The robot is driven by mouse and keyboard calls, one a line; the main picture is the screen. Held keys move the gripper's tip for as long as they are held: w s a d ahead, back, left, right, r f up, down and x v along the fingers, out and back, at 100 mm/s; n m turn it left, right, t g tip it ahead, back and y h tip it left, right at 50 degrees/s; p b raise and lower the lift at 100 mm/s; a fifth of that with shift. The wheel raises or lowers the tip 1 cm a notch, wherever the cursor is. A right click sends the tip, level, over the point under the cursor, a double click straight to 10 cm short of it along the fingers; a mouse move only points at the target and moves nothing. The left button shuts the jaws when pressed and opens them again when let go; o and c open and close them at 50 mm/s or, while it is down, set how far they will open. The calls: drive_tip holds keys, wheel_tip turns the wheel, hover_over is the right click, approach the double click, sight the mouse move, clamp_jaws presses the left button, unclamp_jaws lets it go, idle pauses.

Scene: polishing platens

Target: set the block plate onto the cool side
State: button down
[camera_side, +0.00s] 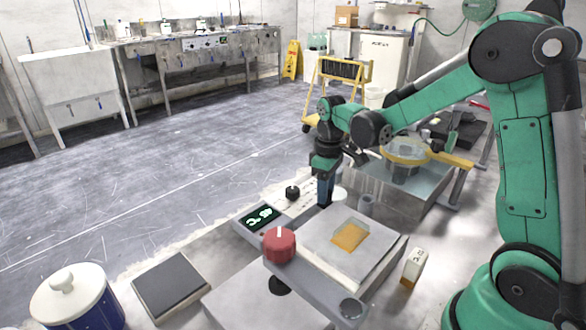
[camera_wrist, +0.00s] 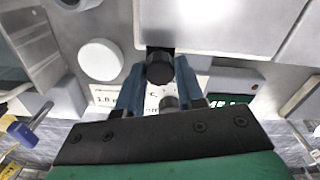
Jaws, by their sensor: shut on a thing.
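The block plate (camera_side: 378,252) is a pale grey square slab with an amber patch (camera_side: 348,236) on top. In the side view it sits over the grey unit with the red knob; I cannot tell whether it touches it. My gripper (camera_side: 325,200) points down at the plate's far left edge. In the wrist view, my blue fingers (camera_wrist: 158,68) are closed around a short black handle (camera_wrist: 160,70) at the plate's edge. The plate also shows at the top of the wrist view (camera_wrist: 250,22). No marking clearly identifies the cool side.
A red knob (camera_side: 279,245) and a lit display (camera_side: 262,217) stand close to the plate. A dark square pad (camera_side: 170,286) lies at left, beside a blue-and-white jar (camera_side: 77,300). A black knob (camera_side: 292,192) is near my gripper.

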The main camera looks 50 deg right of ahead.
idle(0.4)
drive_tip(key=a, duration=1.7)
drive_tip(key=shift+a, duration=0.3)
drive_tip(key=c, duration=0.5)
unclamp_jaws()
drive_tip(key=shift+c, duration=0.2)
drive_tip(key=shift+r, duration=0.1)
drive_tip(key=shift+r, duration=2.7)
drive_tip(key=s+d+r+m+t, duration=0.2)
drive_tip(key=s+d+m+t, duration=0.1)
drive_tip(key=s+d+t, duration=0.4)
drive_tip(key=shift+d, duration=0.4)
